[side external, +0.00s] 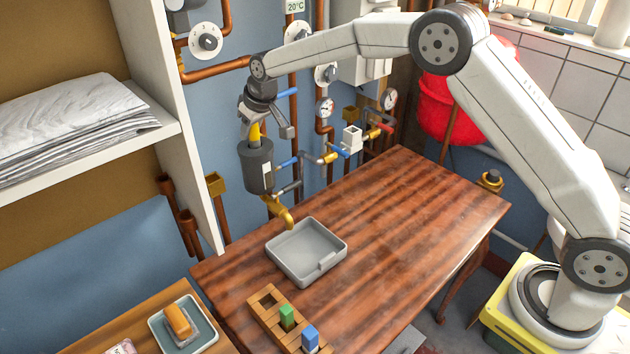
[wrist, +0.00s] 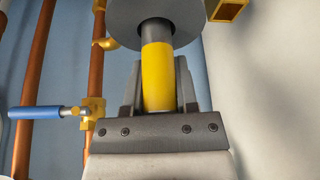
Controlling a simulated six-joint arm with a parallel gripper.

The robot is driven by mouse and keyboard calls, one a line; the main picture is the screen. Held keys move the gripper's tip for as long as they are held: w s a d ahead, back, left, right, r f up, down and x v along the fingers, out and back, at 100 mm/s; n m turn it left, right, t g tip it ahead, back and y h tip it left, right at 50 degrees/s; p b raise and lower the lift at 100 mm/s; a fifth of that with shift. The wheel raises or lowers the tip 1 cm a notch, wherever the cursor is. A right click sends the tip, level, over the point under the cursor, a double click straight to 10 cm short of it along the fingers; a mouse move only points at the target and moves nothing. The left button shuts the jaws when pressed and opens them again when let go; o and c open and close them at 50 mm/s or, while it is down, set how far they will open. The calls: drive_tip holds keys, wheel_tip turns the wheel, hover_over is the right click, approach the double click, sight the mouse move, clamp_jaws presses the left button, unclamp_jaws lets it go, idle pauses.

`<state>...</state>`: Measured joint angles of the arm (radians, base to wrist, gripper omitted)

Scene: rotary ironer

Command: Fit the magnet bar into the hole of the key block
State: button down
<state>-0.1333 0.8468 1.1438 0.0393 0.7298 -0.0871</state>
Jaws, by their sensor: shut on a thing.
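My gripper (wrist: 158,90) is shut on the yellow grip of the magnet bar (wrist: 158,75); the side external view also shows this yellow part (side external: 255,131). A grey neck of the bar runs on from the grip toward the dark round opening in the grey cylinder's face (wrist: 195,15). That cylinder, which looks like the key block (side external: 257,170), hangs by the wall pipes, directly below my gripper in the side external view. The bar appears in line with the opening and its end is hidden there. I cannot tell how deep it sits.
A brass spout (side external: 284,214) is below the cylinder, above a grey tray (side external: 330,262) on the wooden table (side external: 430,215). A wooden rack (side external: 265,312) holds green and blue blocks. Blue-handled valves (side external: 288,162) and copper pipes crowd the wall; a white shelf (side external: 160,120) stands left.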

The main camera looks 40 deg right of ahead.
wheel_tip(320, 180, up, 9)
drive_tip(key=shift+f, duration=0.15)
idle(0.8)
drive_tip(key=shift+r, duration=2.6)
drive_tip(key=s+a+n+g+y, duration=0.1)
drive_tip(key=s+a+n+g, duration=0.15)
drive_tip(key=s+n, duration=0.65)
drive_tip(key=s+a+n+g+y, duration=0.1)
drive_tip(key=s+a+n, duration=0.25)
drive_tip(key=s, duration=1.15)
drive_tip(key=s+a+n+g+y, duration=0.2)
drive_tip(key=s+a+n, duration=0.3)
drive_tip(key=s, duration=0.7)
wheel_tip(320, 180, down, 22)
drive_tip(key=d, duration=0.1)
drive_tip(key=shift+w+d+f+n, duration=0.15)
drive_tip(key=shift+w+f+n, duration=0.1)
drive_tip(key=shift+n, duration=0.1)
